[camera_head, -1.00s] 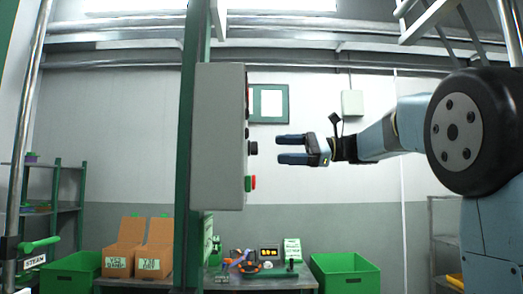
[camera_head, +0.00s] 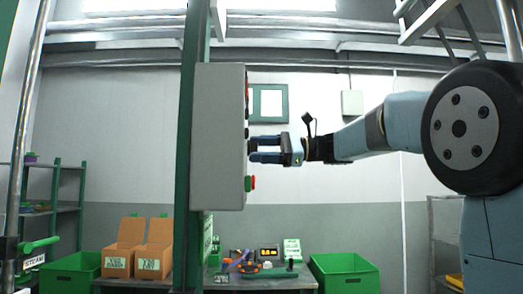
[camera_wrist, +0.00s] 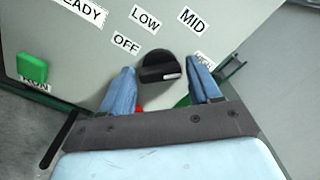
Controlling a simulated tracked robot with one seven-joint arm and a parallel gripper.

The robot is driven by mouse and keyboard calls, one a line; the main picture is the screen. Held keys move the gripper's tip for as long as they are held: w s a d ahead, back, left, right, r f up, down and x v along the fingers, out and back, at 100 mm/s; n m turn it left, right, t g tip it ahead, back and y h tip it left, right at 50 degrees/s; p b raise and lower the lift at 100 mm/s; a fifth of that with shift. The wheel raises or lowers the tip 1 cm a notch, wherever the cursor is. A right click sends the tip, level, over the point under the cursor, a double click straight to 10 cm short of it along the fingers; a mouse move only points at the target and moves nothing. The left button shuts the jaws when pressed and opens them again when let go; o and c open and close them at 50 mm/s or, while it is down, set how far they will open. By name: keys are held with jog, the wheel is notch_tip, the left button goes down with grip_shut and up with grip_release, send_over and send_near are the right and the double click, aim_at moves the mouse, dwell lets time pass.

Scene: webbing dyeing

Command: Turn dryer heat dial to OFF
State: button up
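The dryer control box (camera_head: 218,140) is a grey panel on a green post, seen edge-on in the head view. In the wrist view its face (camera_wrist: 95,50) carries labels READY, OFF (camera_wrist: 126,42), LOW (camera_wrist: 146,20) and MID (camera_wrist: 192,20). The black heat dial (camera_wrist: 160,68) has a pale mark on its lower right side. My gripper (camera_head: 251,150) is open at the panel face. In the wrist view its two blue fingers (camera_wrist: 160,84) stand on either side of the dial, with gaps visible. The dial is hidden by the fingers in the head view.
A green RUN button (camera_wrist: 32,68) is left of the dial. A red button (camera_head: 251,183) sits low on the panel. A bench with small items (camera_head: 262,283), green bins (camera_head: 345,272) and cardboard boxes (camera_head: 154,250) stand below and behind.

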jog(key=c, duration=0.8)
